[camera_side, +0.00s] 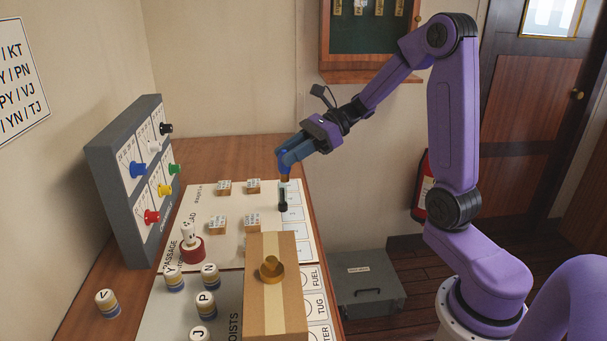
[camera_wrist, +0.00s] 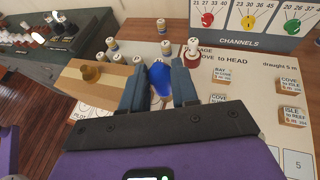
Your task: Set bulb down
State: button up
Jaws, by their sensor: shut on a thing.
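My gripper (camera_side: 287,161) is shut on a bright blue bulb (camera_side: 284,157) above the right part of the white board. In the wrist view the rounded blue bulb (camera_wrist: 160,76) sits between the two fingers (camera_wrist: 157,88). In the side view a brown band and a small dark cylinder (camera_side: 283,199) show straight below the bulb. I cannot tell whether the dark cylinder is joined to it or whether its lower end touches the board.
A cardboard box (camera_side: 272,325) with a brass knob stands in front. A red-based white piece (camera_side: 191,247) and several lettered pegs (camera_side: 107,303) stand left. Small printed blocks (camera_side: 218,224) lie on the white board (camera_side: 205,205).

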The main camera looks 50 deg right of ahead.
jog(key=f, duration=2.1)
jog(key=shift+w+d, duration=0.15)
jog(key=shift+w, duration=0.05)
jog(key=shift+f, duration=0.2)
jog(key=o, duration=1.1)
